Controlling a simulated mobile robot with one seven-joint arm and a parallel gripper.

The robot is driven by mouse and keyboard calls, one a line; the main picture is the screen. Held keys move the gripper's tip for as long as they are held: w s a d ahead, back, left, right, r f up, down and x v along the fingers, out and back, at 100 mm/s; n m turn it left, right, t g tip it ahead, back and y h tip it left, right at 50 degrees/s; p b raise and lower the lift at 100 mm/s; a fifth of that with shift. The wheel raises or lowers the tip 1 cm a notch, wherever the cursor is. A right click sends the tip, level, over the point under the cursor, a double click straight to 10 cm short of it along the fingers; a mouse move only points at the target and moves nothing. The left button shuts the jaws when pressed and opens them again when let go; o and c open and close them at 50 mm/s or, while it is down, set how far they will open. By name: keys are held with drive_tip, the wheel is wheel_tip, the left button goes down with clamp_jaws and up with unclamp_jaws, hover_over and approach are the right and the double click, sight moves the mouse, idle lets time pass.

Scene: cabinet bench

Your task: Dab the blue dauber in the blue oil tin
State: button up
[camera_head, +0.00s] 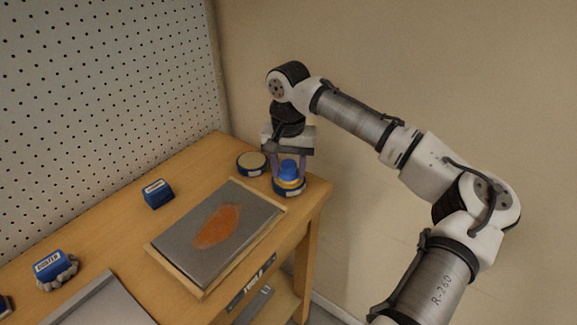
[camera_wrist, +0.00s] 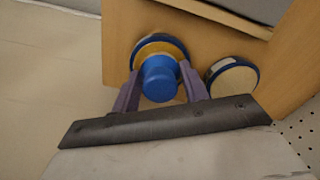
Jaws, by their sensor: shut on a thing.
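My gripper (camera_head: 288,167) points down at the far right corner of the bench, shut on the blue dauber (camera_head: 289,172). In the wrist view the dauber (camera_wrist: 160,78) stands between my two fingers (camera_wrist: 159,84). Directly below it is the blue oil tin (camera_head: 289,188), with a blue rim and amber inside; it also shows in the wrist view (camera_wrist: 147,40). The dauber's lower end is at or just over the tin's mouth. I cannot tell whether it touches the oil, as the dauber hides that spot.
A second blue-rimmed tin with a cream top (camera_head: 252,162) stands close left of the oil tin. A grey plate with an orange-brown patch (camera_head: 188,247) lies in front. Blue blocks (camera_head: 157,194) (camera_head: 49,266) sit further left, by the pegboard (camera_head: 100,90). Bare wood lies between them.

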sight(289, 163)
wheel_tip(289, 163, up, 7)
drive_tip(key=p, duration=0.7)
drive_tip(key=shift+f, duration=0.15)
idle(0.7)
